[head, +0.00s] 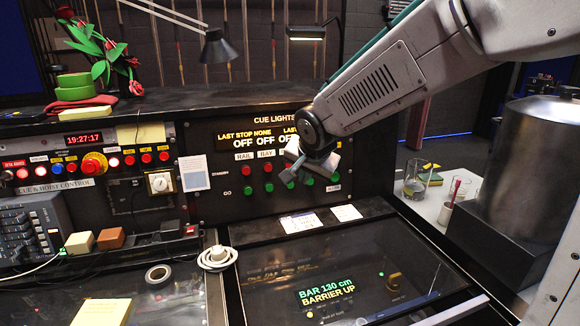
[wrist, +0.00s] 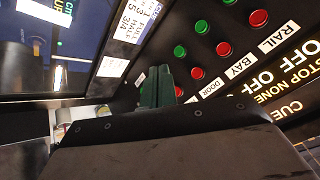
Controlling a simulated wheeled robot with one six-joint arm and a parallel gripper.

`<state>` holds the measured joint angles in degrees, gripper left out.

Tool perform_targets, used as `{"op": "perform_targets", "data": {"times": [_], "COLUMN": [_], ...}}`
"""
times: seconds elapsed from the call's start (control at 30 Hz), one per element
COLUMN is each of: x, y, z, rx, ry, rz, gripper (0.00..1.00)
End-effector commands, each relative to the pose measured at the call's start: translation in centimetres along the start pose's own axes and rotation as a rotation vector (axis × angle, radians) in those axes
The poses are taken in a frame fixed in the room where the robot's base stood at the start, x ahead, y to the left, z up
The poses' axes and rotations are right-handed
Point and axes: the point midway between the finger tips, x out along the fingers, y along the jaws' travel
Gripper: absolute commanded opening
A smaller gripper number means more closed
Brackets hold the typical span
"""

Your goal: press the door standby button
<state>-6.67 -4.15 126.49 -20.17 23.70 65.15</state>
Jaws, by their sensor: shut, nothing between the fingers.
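The cue panel (head: 215,205) has a red STANDBY row above a green GO row. In the wrist view the DOOR label (wrist: 212,87) sits by the third column, with its red standby button (wrist: 197,73) and green button (wrist: 180,51). My gripper (head: 288,177) is shut and empty in front of the panel, covering the door standby button in the head view. In the wrist view my gripper's fingertips (wrist: 157,74) appear beside the door column, nearer the column past it. Contact with the panel cannot be told.
Red RAIL (wrist: 258,18) and BAY (wrist: 223,47) buttons are close by. Below the panel are a dark glass screen (head: 300,265) and paper labels (head: 300,222). A lamp (head: 218,46) hangs above. A metal canister (head: 520,150) stands at right.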

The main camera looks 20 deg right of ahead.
Motion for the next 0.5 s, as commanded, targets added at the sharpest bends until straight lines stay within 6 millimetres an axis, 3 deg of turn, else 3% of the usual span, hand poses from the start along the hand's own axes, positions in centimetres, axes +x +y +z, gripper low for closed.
{"op": "perform_targets", "data": {"times": [0.5], "x": [4.6], "y": [-3.3], "z": [-3.2], "rx": [-0.001], "ry": [-0.001], "rz": [0.001], "gripper": [0.00]}}
